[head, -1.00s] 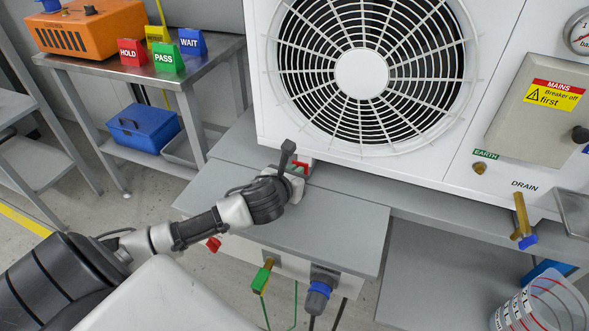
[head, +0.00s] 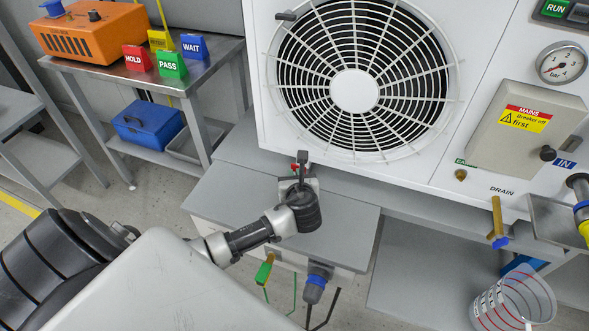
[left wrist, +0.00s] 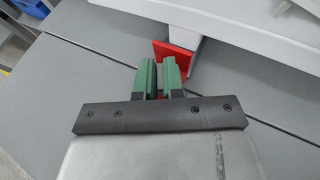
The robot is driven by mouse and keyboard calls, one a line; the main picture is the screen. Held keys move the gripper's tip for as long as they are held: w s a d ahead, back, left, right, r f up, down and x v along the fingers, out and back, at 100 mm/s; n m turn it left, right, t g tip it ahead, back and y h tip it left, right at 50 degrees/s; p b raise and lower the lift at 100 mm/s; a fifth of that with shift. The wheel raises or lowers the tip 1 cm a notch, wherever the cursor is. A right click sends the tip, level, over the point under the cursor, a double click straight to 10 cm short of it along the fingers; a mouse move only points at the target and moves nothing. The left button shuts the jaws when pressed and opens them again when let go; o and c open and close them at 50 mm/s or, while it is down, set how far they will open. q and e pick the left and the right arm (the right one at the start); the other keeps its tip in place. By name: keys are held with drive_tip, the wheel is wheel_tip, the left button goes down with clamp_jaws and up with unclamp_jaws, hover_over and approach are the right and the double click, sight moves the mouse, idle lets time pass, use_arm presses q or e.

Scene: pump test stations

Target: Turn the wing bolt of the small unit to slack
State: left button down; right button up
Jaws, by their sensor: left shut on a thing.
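A white unit with a round fan grille (head: 262,105) stands on the grey bench; it is the only such unit in view. A red part, seemingly the wing bolt, shows at its lower front edge in the head view (head: 294,166) and at the foot of a white block in the left wrist view (left wrist: 180,52). My left gripper (left wrist: 160,66) has green fingers, shut on the red part with a narrow gap between them. The fingertips partly cover it, so its turned position is unclear. In the head view my wrist hides the fingers. My right gripper is out of view.
A grey shelf (head: 225,203) lies under my left wrist. A green-handled valve (head: 263,272) and a blue-ringed plug (head: 317,282) hang below its front. The drain valve (head: 497,220) and a clear jug (head: 515,300) are at right. A side table with coloured signs (head: 172,64) stands left.

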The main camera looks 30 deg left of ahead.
use_arm(q)
drive_tip(key=shift+w+d+r+n+g+y+p, duration=0.1)
drive_tip(key=shift+r+n+g+y+p, duration=0.1)
drive_tip(key=shift+n+g+y+p, duration=0.65)
drive_tip(key=shift+w+n+g+y+p, duration=0.1)
drive_tip(key=shift+n+g+y+p, duration=0.45)
drive_tip(key=shift+n+g+p, duration=0.6)
drive_tip(key=shift+d+f+n+g+y, duration=0.1)
drive_tip(key=shift+n+g+y, duration=0.2)
drive_tip(key=shift+n+g, duration=0.6)
drive_tip(key=shift+w+f+n+g+y, duration=0.1)
drive_tip(key=shift+n+g+y, duration=0.4)
drive_tip(key=shift+n+g, duration=1.45)
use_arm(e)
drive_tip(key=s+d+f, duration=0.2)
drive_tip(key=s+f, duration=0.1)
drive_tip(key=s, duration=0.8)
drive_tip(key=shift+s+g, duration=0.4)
use_arm(q)
drive_tip(key=shift+g, duration=0.25)
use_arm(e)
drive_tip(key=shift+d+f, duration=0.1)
use_arm(q)
drive_tip(key=c, duration=1.2)
unclamp_jaws()
drive_tip(key=shift+c, duration=0.2)
drive_tip(key=shift+p, duration=0.3)
